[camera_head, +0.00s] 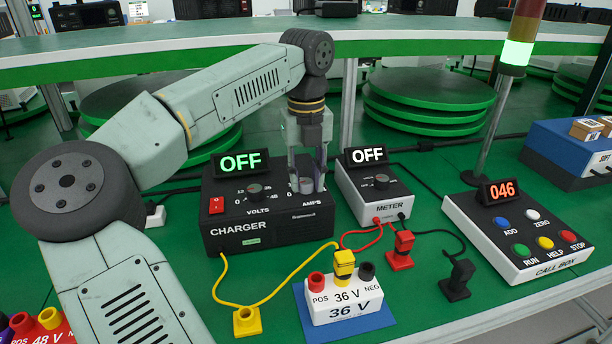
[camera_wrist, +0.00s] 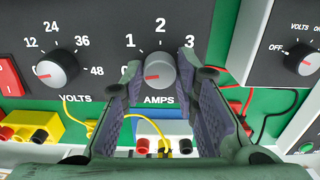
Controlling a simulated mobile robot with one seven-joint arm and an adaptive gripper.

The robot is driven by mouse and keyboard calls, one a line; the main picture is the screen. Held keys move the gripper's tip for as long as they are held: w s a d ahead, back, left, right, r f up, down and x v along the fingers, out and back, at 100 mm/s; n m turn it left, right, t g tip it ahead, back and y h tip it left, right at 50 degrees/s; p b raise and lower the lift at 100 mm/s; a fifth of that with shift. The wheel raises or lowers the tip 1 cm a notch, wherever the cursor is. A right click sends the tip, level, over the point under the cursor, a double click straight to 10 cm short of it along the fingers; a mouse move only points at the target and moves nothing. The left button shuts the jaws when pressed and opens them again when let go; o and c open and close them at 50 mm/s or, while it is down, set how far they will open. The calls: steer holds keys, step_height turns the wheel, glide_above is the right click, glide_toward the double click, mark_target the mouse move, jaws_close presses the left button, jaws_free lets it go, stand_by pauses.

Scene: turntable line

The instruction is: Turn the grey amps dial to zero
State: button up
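The grey amps dial (camera_wrist: 160,70) sits on the black charger (camera_head: 268,228), between my gripper's two fingers in the wrist view. Its red mark points left and slightly down, below the 1. The 1, 2 and 3 show above it; the scale's left end is hidden behind a finger. My gripper (camera_head: 307,178) is open, one finger on each side of the dial, and it also shows in the wrist view (camera_wrist: 160,64). A narrow gap seems to remain on both sides; contact is hard to tell. The charger's display (camera_head: 240,162) reads OFF.
The volts dial (camera_wrist: 57,70) and red switch (camera_wrist: 10,76) lie left of the amps dial. The meter (camera_head: 378,195) stands close on the right. A 36 V block (camera_head: 346,305), loose plugs and cables lie in front. A call box (camera_head: 520,235) stands farther right.

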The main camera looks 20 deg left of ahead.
mark_target(306, 181)
steer(key=o, duration=0.4)
steer(key=shift+c, duration=0.2)
step_height(306, 181, up, 12)
stand_by(0.4)
